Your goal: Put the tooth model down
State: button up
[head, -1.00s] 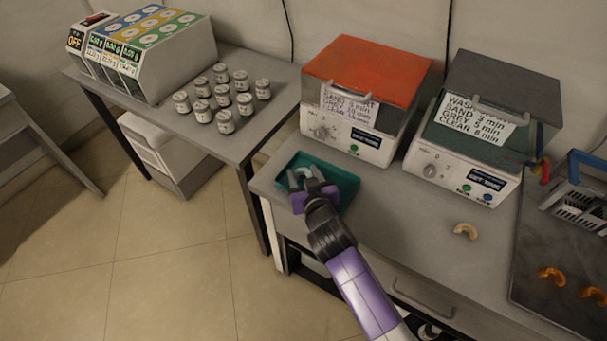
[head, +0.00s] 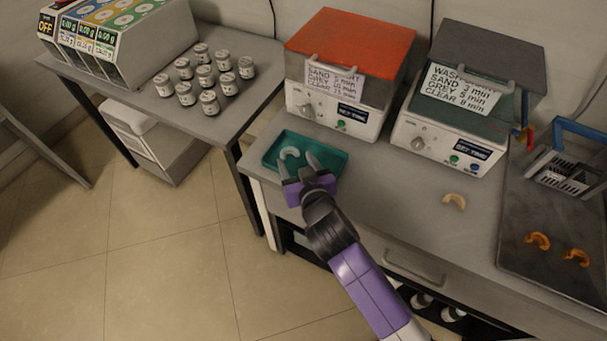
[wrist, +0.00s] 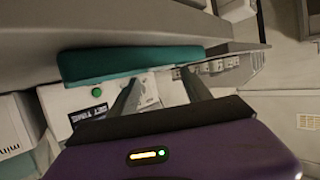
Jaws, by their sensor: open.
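A pale, arch-shaped tooth model (head: 289,153) lies in the teal tray (head: 333,172), toward its left side. My gripper (head: 298,163) is open and empty at the tray's front part. Its fingers point toward the back and are apart from the model. In the wrist view the two spread fingers (wrist: 160,92) have nothing between them, and the teal tray (wrist: 130,62) shows beyond them. The model cannot be seen in the wrist view.
A tan arch (head: 454,202) lies on the bench to the right. Two orange arches (head: 537,240) (head: 577,257) lie on a dark mat. A red-lidded machine (head: 349,45) and a grey-lidded machine (head: 488,60) stand behind. Several jars (head: 209,103) stand on the left table.

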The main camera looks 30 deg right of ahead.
jog(key=v, duration=0.6)
jog(key=shift+s+r, duration=0.1)
jog(key=shift+s, duration=0.25)
jog(key=s+r+n+y, duration=0.2)
jog(key=s+y, duration=0.1)
jog(key=s, duration=2.3)
jog(key=s+d+r+t, duration=0.1)
jog(key=s+r, duration=0.5)
jog(key=shift+s+d+h, duration=0.2)
jog(key=shift+h, duration=0.2)
